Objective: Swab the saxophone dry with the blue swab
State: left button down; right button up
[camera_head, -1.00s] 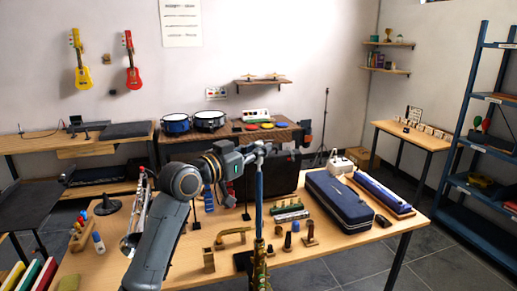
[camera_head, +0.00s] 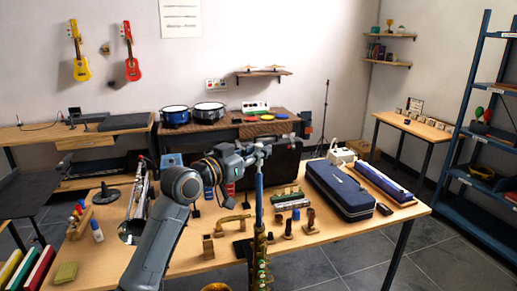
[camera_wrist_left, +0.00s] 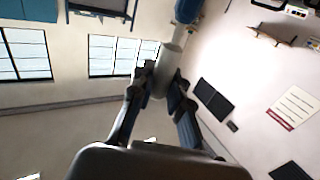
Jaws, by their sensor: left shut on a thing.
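The saxophone (camera_head: 262,262) is golden and stands upright at the table's near edge, its lower part cut off by the picture. The blue swab (camera_head: 259,187) is a long upright rod above it, its lower end meeting the saxophone's top. How far it reaches inside is hidden. My left gripper (camera_head: 260,150) is shut on the swab's upper end. In the left wrist view, my fingers (camera_wrist_left: 160,82) close around a pale grey cylinder (camera_wrist_left: 170,58), with a blue part (camera_wrist_left: 188,10) beyond it. My right gripper is not in view.
The wooden table (camera_head: 330,257) holds a dark blue case (camera_head: 340,190) at right and a silver trumpet-like instrument (camera_head: 137,212) at left. The table's front right is clear.

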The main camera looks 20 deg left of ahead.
aim_at(257, 199)
pick_arm(q)
jog(key=shift+f+b, duration=4.5)
jog(key=shift+f, duration=2.6)
jog(key=shift+r+p, duration=1.2)
jog(key=shift+r, duration=0.15)
notch_tip(257, 199, up, 12)
jog(key=p, duration=1.1)
jog(key=shift+r, duration=0.2)
jog(key=shift+f, duration=0.1)
jog(key=shift+f+b, duration=4.95)
jog(key=shift+f, duration=2.5)
